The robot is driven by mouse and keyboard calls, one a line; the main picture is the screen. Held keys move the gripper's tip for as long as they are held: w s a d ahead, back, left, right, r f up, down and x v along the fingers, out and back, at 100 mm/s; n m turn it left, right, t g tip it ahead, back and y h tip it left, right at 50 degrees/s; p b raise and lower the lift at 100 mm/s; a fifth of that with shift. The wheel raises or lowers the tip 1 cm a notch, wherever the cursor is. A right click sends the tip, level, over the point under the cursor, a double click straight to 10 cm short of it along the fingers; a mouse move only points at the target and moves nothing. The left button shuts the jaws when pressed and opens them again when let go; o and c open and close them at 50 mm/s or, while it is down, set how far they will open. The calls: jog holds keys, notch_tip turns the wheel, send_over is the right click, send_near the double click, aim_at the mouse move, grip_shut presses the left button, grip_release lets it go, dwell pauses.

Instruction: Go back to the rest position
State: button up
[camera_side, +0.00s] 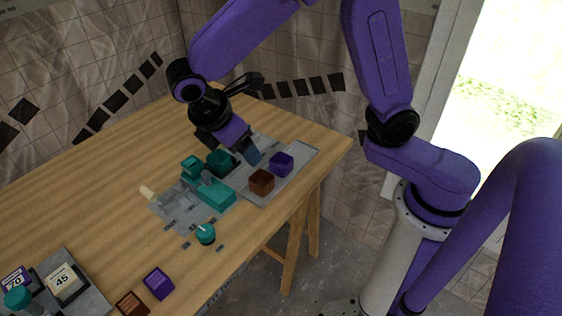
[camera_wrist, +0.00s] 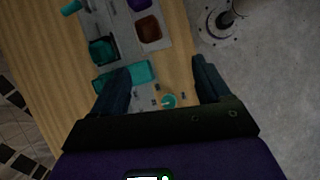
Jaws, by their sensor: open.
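My gripper (camera_side: 236,150) is over the work area on the table, pointing down. In the wrist view its two dark fingers (camera_wrist: 163,82) stand wide apart with nothing held between them. A long teal block (camera_side: 217,195) lies on the grey plate close below the fingers. It also shows in the wrist view (camera_wrist: 140,72), partly behind the left finger. A teal round knob (camera_side: 205,234) sits nearer the table's front edge and appears between the fingers in the wrist view (camera_wrist: 168,101). Whether the fingers touch anything below is hard to tell.
A brown box (camera_side: 261,182) and a purple box (camera_side: 281,164) stand on a grey panel (camera_side: 300,157) at the right. Teal parts (camera_side: 191,166) stand behind the block. Another purple box (camera_side: 158,283) and a card marked 45 (camera_side: 62,281) are at front left. The table's (camera_side: 95,185) left rear is clear.

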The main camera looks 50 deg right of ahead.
jog(key=s+d+m+y, duration=0.1)
jog(key=s+d+y, duration=0.2)
jog(key=s, duration=0.7)
jog(key=s+d+r+m+y, duration=0.1)
jog(key=s+d+m+y, duration=0.1)
jog(key=s+d, duration=0.6)
jog(key=shift+s+d+m+y, duration=0.3)
jog(key=shift+s+y, duration=0.1)
jog(key=shift+s, duration=0.6)
